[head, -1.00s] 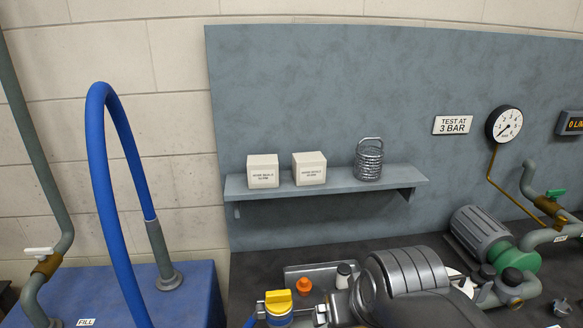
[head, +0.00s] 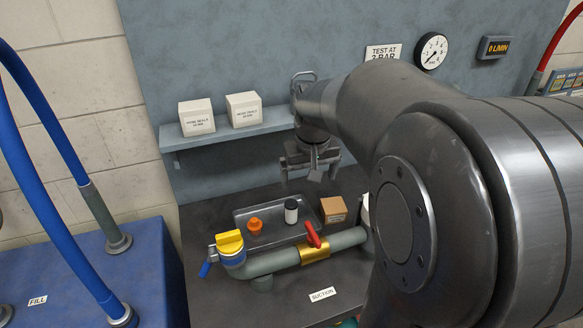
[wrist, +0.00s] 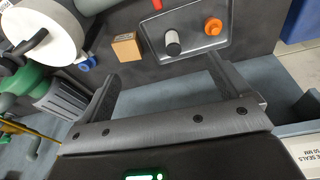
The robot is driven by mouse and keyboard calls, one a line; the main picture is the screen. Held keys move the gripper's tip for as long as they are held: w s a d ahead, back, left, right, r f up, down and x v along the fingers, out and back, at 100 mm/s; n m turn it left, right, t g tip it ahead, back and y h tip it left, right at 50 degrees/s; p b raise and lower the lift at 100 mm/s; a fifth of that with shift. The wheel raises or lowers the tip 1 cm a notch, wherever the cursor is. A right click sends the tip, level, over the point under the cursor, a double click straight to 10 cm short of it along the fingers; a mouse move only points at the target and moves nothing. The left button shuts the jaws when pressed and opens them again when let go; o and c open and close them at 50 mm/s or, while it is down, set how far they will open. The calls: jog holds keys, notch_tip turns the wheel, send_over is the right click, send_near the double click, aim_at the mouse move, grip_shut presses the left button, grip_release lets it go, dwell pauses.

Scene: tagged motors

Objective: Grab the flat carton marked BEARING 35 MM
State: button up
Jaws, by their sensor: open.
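A small brown carton (head: 333,209) stands on the dark bench, right of a grey tray; it also shows in the wrist view (wrist: 126,46). Its marking is too small to read, so I cannot tell whether it is the BEARING 35 MM carton. Two white cartons, left (head: 196,117) and right (head: 244,109), stand on the wall shelf; their labels seem to say seals. My gripper (head: 311,174) is open and empty, in front of the shelf and above the bench. In the wrist view its spread fingers (wrist: 163,68) have nothing between them. My arm hides the bench's right side.
The grey tray (head: 240,213) holds an orange part (head: 254,225) and a dark-capped white bottle (head: 291,211). A pipe with a red-handled valve (head: 313,236) runs in front of the tray. A blue hose (head: 50,190) rises at left. The shelf (head: 173,137) overhangs the bench's back.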

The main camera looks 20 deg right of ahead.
jog(key=w+d+f+g, duration=0.1)
jog(key=w+d+f, duration=0.5)
jog(key=m+g, duration=0.1)
send_near(334, 205)
jog(key=shift+w+d+f+y, duration=0.2)
jog(key=shift+w+d+y, duration=0.05)
jog(key=shift+w+y, duration=0.15)
notch_tip(334, 205, down, 5)
jog(key=shift+d+r, duration=0.1)
jog(key=shift+r, duration=0.1)
jog(key=shift+s+f, duration=0.2)
jog(key=shift+f, duration=2.95)
jog(key=c, duration=1.2)
